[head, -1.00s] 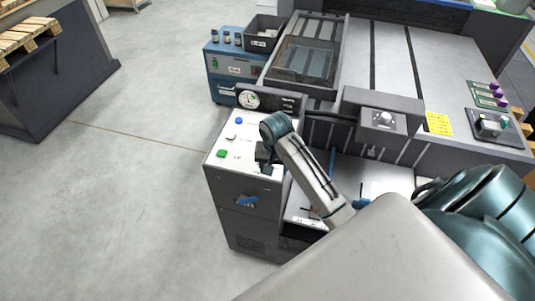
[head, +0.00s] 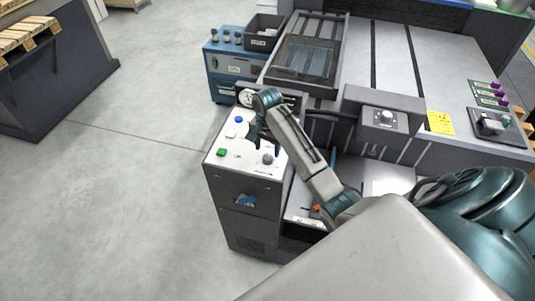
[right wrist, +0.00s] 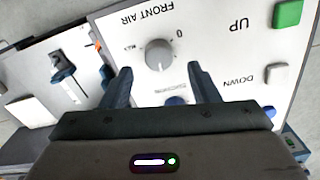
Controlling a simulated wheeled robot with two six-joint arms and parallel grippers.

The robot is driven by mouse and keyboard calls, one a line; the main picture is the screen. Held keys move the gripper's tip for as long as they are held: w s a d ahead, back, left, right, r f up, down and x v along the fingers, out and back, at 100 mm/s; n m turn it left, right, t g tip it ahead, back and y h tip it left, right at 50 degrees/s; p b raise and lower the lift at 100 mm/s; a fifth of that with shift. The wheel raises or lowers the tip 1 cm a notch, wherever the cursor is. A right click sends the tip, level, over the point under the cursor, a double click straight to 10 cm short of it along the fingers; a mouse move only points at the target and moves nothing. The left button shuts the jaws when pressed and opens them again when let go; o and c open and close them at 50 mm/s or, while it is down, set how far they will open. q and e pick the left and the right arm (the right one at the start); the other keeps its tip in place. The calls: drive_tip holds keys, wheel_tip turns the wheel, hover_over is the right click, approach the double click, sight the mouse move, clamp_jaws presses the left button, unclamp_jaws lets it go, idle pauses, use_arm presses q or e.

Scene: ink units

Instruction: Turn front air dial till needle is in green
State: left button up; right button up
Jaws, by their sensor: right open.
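The front air dial (right wrist: 159,53) is a round grey knob on a white panel (right wrist: 225,70). In the right wrist view its label reads upside down, with "0" and "MAX" marks beside it. In the head view the dial (head: 268,158) stands near the panel's right edge, uncovered. My right gripper (head: 263,140) is open and empty above the panel, farther back than the dial. In the right wrist view its fingertips (right wrist: 159,69) point towards the dial, one on each side, apart from it. The round gauge (head: 246,97) behind the panel is partly hidden by my right arm; I cannot read its needle.
The panel also holds a green button (right wrist: 288,14), a grey button (right wrist: 277,74) and a blue button (right wrist: 177,101). A lever in a slot (right wrist: 66,75) lies on a lower surface at the left of the wrist view. Open floor (head: 140,150) lies left of the unit.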

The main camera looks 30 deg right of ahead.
sight(268, 157)
wheel_tip(268, 157, down, 3)
drive_tip(key=shift+s+f+p, duration=0.1)
drive_tip(key=shift+s+p, duration=0.05)
drive_tip(key=shift+p, duration=0.25)
drive_tip(key=shift+f, duration=0.35)
drive_tip(key=c, duration=1)
